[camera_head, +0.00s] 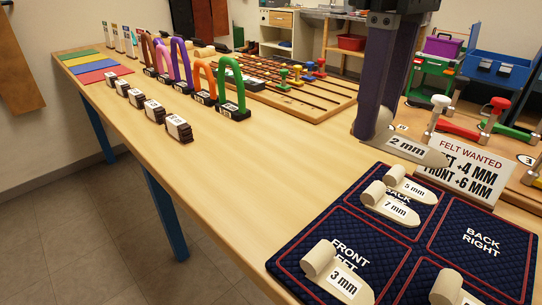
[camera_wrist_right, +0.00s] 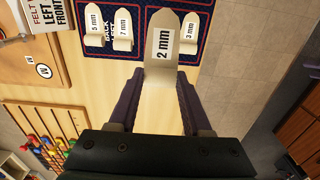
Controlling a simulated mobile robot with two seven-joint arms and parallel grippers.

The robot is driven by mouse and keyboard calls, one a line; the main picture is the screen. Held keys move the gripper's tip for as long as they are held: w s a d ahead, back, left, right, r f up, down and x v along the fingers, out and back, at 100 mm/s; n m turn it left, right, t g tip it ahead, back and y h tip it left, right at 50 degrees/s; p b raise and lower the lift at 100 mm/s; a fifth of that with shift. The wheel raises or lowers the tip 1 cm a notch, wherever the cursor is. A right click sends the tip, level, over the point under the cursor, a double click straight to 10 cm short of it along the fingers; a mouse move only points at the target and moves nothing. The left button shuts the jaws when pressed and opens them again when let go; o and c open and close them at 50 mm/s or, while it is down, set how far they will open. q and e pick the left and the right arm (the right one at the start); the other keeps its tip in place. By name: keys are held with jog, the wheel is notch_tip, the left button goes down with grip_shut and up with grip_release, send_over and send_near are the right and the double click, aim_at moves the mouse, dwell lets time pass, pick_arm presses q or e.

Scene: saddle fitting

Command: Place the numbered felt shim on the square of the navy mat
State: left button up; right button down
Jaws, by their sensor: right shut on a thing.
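My right gripper (camera_head: 374,134) is shut on a cream felt shim labelled 2 mm (camera_head: 413,148). It holds the shim above the table, at the back left of the navy mat (camera_head: 437,215). The shim also shows in the right wrist view (camera_wrist_right: 164,50), between the fingertips. The quilted mat has red-outlined squares. Shims marked 5 mm (camera_head: 412,187) and 7 mm (camera_head: 395,208) lie on the back left square. A 3 mm shim (camera_head: 340,275) lies on the front left square. Another shim (camera_head: 449,287) is cut off at the bottom edge. The back right square is bare. My left gripper is not in view.
A "FELT WANTED" card (camera_head: 468,172) stands behind the mat, partly hidden by the held shim. Red and green handled tools (camera_head: 490,118) stand behind it. Coloured arches (camera_head: 232,90) and small dark labelled blocks (camera_head: 178,128) stand further left. The table's middle is clear.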

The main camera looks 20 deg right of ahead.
jog(key=b, duration=0.1)
send_over(347, 234)
notch_tip(347, 234, down, 9)
notch_tip(347, 234, down, 7)
jog(key=shift+r+b, duration=0.15)
jog(key=shift+b, duration=0.7)
jog(key=shift+c, duration=1.7)
grip_release()
